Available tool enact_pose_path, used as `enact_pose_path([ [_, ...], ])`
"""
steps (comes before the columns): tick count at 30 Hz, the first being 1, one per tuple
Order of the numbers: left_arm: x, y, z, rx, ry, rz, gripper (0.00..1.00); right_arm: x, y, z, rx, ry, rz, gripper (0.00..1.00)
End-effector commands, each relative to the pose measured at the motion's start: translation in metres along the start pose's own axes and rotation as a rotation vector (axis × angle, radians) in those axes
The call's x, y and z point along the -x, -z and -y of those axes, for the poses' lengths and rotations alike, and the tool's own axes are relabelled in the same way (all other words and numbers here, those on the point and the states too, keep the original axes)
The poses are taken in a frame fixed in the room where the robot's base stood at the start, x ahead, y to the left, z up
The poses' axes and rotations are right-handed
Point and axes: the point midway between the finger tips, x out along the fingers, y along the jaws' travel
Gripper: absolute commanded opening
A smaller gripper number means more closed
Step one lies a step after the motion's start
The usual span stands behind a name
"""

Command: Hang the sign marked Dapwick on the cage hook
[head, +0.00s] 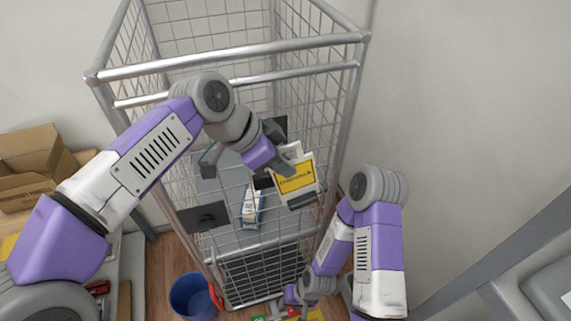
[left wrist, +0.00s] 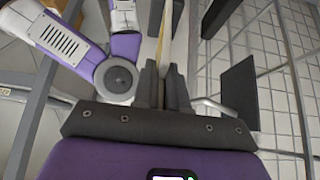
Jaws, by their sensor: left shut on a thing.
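My left gripper (head: 281,166) is shut on a sign (head: 296,182) with a white frame and a yellow panel; its lettering is too small to read surely. The sign hangs tilted in front of the cage (head: 230,60). In the left wrist view the sign (left wrist: 163,38) shows edge-on between the fingers (left wrist: 164,78). A dark plate (left wrist: 239,91) with a pale metal rod (left wrist: 213,106) is right of the fingers, apart from the sign; I cannot tell whether the rod is the hook. My right gripper (head: 300,297) is low near the cage's foot; its jaws are unclear.
Another dark plate (head: 203,217) is on the cage front. A white-and-blue packet (head: 252,204) shows behind the mesh. A blue bin (head: 192,298) stands on the floor at the lower left, and cardboard boxes (head: 28,165) are at the far left. A grey wall is at the right.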

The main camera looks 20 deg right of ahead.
Motion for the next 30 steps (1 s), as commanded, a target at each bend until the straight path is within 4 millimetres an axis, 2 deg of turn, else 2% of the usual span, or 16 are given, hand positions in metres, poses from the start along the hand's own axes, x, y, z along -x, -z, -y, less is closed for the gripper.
enact_pose_path([
  [18, 0.001, 0.003, 0.039, -0.002, 0.010, -0.012, 0.00, 0.019, -0.001, 0.007, 0.000, 0.000, 0.000, 0.37],
  [30, -0.012, -0.006, 0.050, -0.003, 0.005, -0.009, 0.00, 0.018, -0.001, 0.007, 0.000, 0.000, 0.001, 0.37],
])
